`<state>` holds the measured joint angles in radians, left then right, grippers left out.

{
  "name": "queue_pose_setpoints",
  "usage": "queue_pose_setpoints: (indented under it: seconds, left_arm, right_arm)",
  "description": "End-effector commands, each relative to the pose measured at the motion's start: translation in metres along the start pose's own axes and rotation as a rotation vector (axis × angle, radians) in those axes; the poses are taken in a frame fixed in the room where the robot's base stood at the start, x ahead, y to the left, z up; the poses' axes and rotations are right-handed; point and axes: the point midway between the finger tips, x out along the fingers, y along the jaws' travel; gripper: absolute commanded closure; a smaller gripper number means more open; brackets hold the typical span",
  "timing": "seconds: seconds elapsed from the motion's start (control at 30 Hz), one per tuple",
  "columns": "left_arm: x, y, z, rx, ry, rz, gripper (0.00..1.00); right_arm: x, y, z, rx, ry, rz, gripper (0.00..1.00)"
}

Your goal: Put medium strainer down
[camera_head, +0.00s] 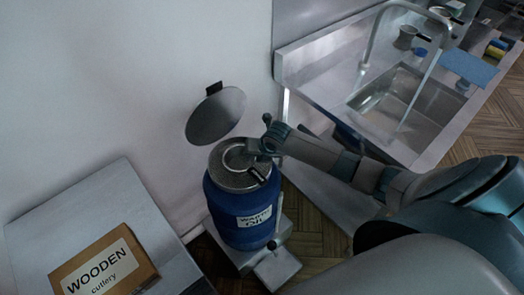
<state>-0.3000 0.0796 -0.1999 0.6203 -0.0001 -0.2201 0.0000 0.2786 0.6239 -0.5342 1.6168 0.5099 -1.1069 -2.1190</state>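My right gripper (257,146) reaches in from the right and is at the right rim of the barrel top, right beside the strainer. Its fingers are small and dark, so I cannot tell whether they are open, or whether they touch the strainer. My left gripper is not in view.
A round grey lid (216,116) stands raised behind the barrel. A metal sink (400,103) with a tall faucet is at the upper right. At the lower left, a steel table (120,190) holds a "wooden cutlery" box (104,268). A grey pedal (277,268) lies before the barrel.

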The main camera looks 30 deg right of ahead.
Motion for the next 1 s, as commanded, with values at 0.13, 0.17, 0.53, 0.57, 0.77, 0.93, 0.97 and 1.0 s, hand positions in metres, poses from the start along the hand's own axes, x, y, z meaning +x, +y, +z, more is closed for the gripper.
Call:
queue_pose_setpoints:
  seconds: [0.13, 0.17, 0.53, 0.57, 0.77, 0.93, 0.97, 1.0]
  left_arm:
    - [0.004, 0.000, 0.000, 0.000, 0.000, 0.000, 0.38]
    - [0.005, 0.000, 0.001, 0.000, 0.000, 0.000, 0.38]
    - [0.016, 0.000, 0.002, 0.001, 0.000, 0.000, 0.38]
    - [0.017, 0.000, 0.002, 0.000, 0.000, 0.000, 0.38]
    - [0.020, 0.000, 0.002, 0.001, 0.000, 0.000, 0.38]
    - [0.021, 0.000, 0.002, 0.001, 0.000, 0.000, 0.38]
    - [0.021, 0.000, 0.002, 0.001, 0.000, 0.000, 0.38]
    - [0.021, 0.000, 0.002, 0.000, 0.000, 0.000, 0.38]
  right_arm:
    - [-0.016, -0.001, 0.000, -0.003, -0.001, 0.000, 0.78]
    - [-0.020, -0.001, -0.001, -0.004, -0.002, 0.000, 0.78]
    - [-0.079, -0.001, -0.001, -0.004, -0.002, 0.000, 0.78]
    - [-0.084, -0.001, 0.000, -0.004, -0.002, 0.000, 0.78]
    - [-0.103, 0.000, 0.000, -0.001, -0.001, 0.001, 0.78]
    - [-0.109, 0.000, 0.000, 0.000, 0.000, 0.000, 0.78]
    - [-0.109, 0.000, 0.000, 0.000, 0.000, 0.000, 0.78]
    - [-0.109, 0.000, 0.000, 0.000, 0.000, 0.000, 0.78]
